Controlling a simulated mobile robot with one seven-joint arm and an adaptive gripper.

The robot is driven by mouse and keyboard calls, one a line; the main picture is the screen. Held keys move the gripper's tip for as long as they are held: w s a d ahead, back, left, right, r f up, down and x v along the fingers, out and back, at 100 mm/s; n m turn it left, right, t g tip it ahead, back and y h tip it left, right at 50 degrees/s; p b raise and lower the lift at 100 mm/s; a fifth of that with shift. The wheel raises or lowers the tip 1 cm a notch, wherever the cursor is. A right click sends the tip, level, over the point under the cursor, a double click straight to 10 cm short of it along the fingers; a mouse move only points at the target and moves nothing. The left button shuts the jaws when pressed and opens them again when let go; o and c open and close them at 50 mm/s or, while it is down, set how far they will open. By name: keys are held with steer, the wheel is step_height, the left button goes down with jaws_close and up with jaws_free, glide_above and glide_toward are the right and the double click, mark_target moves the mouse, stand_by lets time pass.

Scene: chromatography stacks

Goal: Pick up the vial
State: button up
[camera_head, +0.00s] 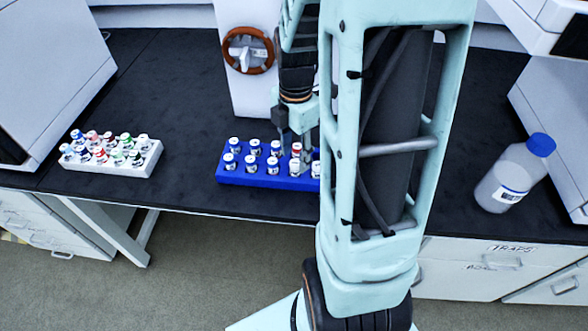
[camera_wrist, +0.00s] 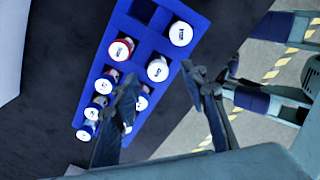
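Several vials with white-topped caps stand upright in a blue rack (camera_head: 232,180) on the dark bench. Most caps have blue sides, as on one front vial (camera_head: 250,163); a vial (camera_head: 297,148) near my gripper has red on its cap. The task does not say which vial. My gripper (camera_head: 297,138) points down over the right part of the rack. In the wrist view, its two fingers (camera_wrist: 163,82) are apart with nothing held. A white-capped vial (camera_wrist: 158,69) appears between and beyond the fingertips. My arm hides the rack's right end in the head view.
A white rack (camera_head: 110,164) of vials with mixed cap colours stands at left. A blue-capped bottle (camera_head: 512,178) stands at right. White instruments line the back and sides. The bench between the two racks is clear.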

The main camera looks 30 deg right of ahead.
mark_target(295, 162)
steer(key=f, duration=0.4)
steer(key=shift+w+d+f, duration=0.1)
steer(key=shift+w, duration=0.1)
steer(key=shift+c, duration=0.4)
jaws_close()
